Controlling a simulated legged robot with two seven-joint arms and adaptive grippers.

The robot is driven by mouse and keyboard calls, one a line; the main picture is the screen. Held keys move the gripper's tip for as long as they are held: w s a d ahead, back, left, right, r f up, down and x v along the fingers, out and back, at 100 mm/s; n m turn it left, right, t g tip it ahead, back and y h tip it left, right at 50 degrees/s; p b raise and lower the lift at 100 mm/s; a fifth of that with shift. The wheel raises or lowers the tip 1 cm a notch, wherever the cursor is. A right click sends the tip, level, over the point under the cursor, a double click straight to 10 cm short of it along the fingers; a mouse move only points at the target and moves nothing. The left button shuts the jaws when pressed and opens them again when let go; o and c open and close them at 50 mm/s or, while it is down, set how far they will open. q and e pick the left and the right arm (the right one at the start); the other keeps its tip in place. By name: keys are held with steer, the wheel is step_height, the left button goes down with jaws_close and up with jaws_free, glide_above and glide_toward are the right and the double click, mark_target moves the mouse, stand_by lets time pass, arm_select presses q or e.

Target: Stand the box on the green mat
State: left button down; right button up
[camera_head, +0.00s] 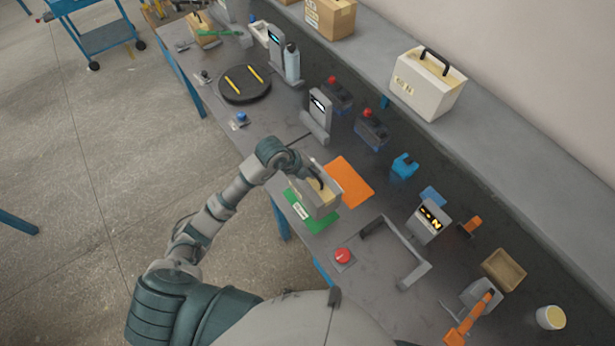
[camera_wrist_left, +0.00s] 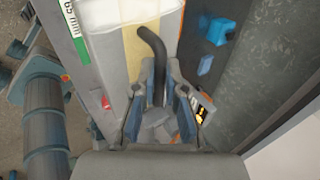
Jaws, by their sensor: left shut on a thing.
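The box (camera_head: 324,203), pale grey with a tan strip on top and a black handle, is at the green mat (camera_head: 321,224) and covers part of it. I cannot tell whether its base touches the mat. My left gripper (camera_head: 312,179) is shut on the box's handle from above. In the left wrist view, the handle (camera_wrist_left: 153,42) runs between the fingers of my left gripper (camera_wrist_left: 160,88), and the box top (camera_wrist_left: 108,16) lies below. A strip of the green mat (camera_wrist_left: 69,10) shows beside it. My right gripper is not in view.
An orange mat (camera_head: 348,180) lies just beyond the box. A red button (camera_head: 342,256) and a grey bracket (camera_head: 405,270) stand nearer and to the right. A display unit (camera_head: 429,222) stands further right. Another handled box (camera_head: 425,90) is on the back shelf.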

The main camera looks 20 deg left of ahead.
arm_select(q)
steer(key=shift+a+f, duration=0.15)
steer(key=shift+f, duration=0.4)
steer(key=shift+a+f, duration=0.15)
steer(key=shift+f, duration=0.4)
steer(key=shift+a+f, duration=0.25)
steer(key=shift+f, duration=0.05)
steer(key=shift+a+f, duration=0.25)
step_height(320, 180, down, 3)
steer(key=shift+a, duration=0.15)
steer(key=shift+d+f+p, duration=0.2)
steer(key=shift+p, duration=0.1)
steer(key=shift+d, duration=0.4)
steer(key=c, duration=1.6)
jaws_free()
steer(key=shift+f, duration=0.2)
steer(key=o, duration=0.4)
steer(key=shift+a, duration=0.35)
steer(key=shift+a+r, duration=0.1)
steer(key=shift+s+a+r, duration=0.15)
steer(key=shift+a+r, duration=0.05)
steer(key=shift+r, duration=0.1)
glide_toward(305, 181)
steer(key=shift+w+a+f+b, duration=0.3)
steer(key=shift+f+b, duration=0.15)
steer(key=shift+f, duration=0.05)
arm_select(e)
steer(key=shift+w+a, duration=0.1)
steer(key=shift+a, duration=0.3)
